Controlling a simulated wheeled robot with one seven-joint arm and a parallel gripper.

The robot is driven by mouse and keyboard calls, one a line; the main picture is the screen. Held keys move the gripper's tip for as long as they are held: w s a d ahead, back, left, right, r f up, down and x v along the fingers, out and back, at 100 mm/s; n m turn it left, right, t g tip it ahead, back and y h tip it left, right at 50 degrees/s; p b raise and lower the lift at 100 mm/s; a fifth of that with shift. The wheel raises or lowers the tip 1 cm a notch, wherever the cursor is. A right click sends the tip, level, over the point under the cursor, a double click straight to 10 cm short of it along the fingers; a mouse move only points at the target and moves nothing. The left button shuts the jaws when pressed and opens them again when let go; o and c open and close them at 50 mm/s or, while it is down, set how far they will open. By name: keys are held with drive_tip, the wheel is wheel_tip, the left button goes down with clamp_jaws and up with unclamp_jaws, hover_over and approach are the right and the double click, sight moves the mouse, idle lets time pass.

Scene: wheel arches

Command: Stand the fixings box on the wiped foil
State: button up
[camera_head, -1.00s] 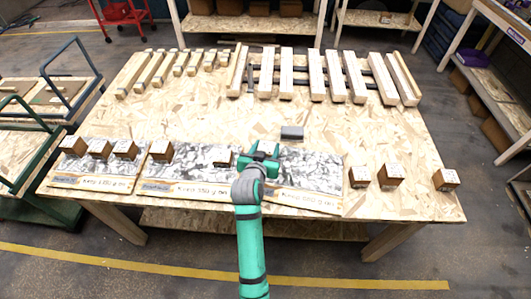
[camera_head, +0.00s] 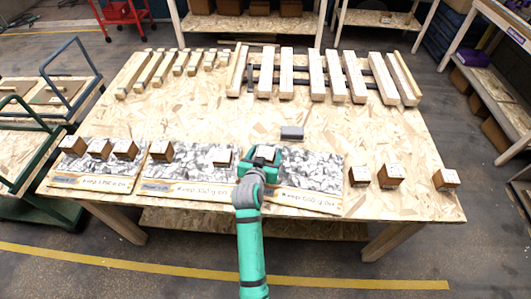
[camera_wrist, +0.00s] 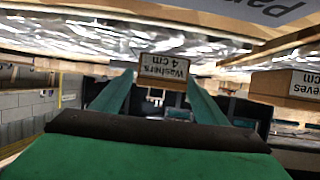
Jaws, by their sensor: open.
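Three foil-faced panels lie along the table's near edge, the left (camera_head: 105,176), middle (camera_head: 195,172) and right (camera_head: 320,172), each with a printed "Keep … g on" strip. A small brown box with a white top (camera_head: 265,152) stands at the left part of the right panel. My gripper (camera_head: 262,160) is around or just in front of it, jaws open. In the wrist view, which looks upside down, a box labelled "Washers 4 cm" (camera_wrist: 163,68) shows between the green fingers, contact unclear.
Three boxes (camera_head: 98,148) stand on the left panel, one (camera_head: 160,150) on the middle panel's left end. Three boxes (camera_head: 388,176) stand on bare table at right. A grey block (camera_head: 292,133) lies behind the right panel. Wooden battens (camera_head: 315,75) fill the back.

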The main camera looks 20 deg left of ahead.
drive_tip(key=shift+r, duration=0.15)
drive_tip(key=v, duration=1.2)
drive_tip(key=s+d+f, duration=0.4)
drive_tip(key=s+f, duration=0.1)
drive_tip(key=shift+s+d, duration=0.25)
drive_tip(key=shift+d, duration=0.1)
drive_tip(key=s+d+f, duration=0.3)
drive_tip(key=s+d, duration=0.3)
drive_tip(key=s, duration=0.3)
drive_tip(key=s+d+r, duration=0.2)
drive_tip(key=s+d, duration=0.1)
drive_tip(key=s, duration=0.3)
drive_tip(key=s+d+r+m+t+h, duration=0.1)
drive_tip(key=s+d+r, duration=0.1)
drive_tip(key=s, duration=0.5)
drive_tip(key=s+d+r+t, duration=0.1)
drive_tip(key=s+d, duration=0.2)
drive_tip(key=s, duration=0.3)
drive_tip(key=shift+s+d+r+h, duration=0.3)
drive_tip(key=shift+s+d+r, duration=0.05)
drive_tip(key=shift+s+r, duration=0.05)
